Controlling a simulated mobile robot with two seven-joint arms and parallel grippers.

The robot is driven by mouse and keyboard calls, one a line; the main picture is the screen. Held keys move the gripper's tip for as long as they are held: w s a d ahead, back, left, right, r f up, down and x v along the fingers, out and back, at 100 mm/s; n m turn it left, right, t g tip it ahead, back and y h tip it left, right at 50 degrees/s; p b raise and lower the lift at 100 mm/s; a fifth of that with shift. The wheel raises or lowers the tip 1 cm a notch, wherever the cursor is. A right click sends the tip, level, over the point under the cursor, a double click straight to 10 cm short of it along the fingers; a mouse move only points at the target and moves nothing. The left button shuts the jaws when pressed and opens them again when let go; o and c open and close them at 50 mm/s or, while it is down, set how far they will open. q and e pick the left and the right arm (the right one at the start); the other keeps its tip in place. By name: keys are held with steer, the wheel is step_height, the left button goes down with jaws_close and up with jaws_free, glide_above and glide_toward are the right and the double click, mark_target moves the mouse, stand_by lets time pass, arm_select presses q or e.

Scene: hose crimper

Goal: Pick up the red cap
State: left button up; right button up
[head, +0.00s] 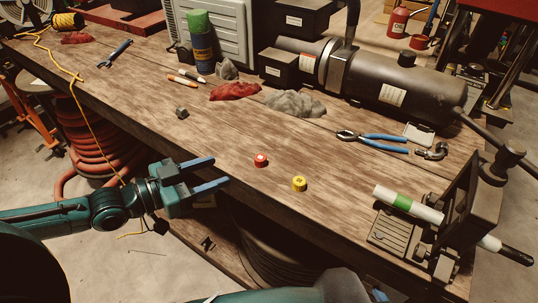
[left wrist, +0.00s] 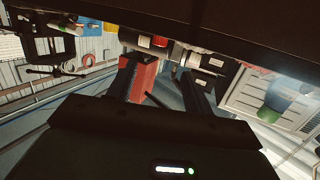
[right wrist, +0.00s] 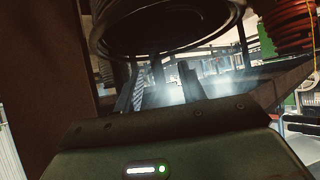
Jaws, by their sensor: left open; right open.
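A small red cap (head: 261,160) sits on the wooden workbench (head: 230,130), near its front edge. A yellow cap (head: 299,184) sits to the right of it and a little closer to the front. My left gripper (head: 221,172) is open and empty in the head view, at the bench's front edge, left of the red cap and apart from it. The left wrist view shows its fingers (left wrist: 170,85) spread, with no cap between them. My right gripper (right wrist: 163,85) is open and empty in the right wrist view, below a dark round coil; it is not visible in the head view.
Blue-handled pliers (head: 371,136), red and grey rags (head: 295,103) and a small dark nut (head: 182,112) lie behind the caps. A crimping fixture with a white and green hose (head: 403,202) stands at the right. The bench around the caps is clear.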

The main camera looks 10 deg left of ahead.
mark_target(255, 160)
arm_select(q)
steer(key=x, duration=0.6)
steer(key=shift+w+d+r, duration=0.1)
steer(key=shift+w, duration=0.1)
steer(key=shift+f+p+x, duration=0.2)
steer(key=shift+p+x, duration=0.4)
steer(key=shift+x, duration=2.45)
steer(key=shift+s+d, duration=0.1)
steer(key=shift+s, duration=0.1)
steer(key=c, duration=1.1)
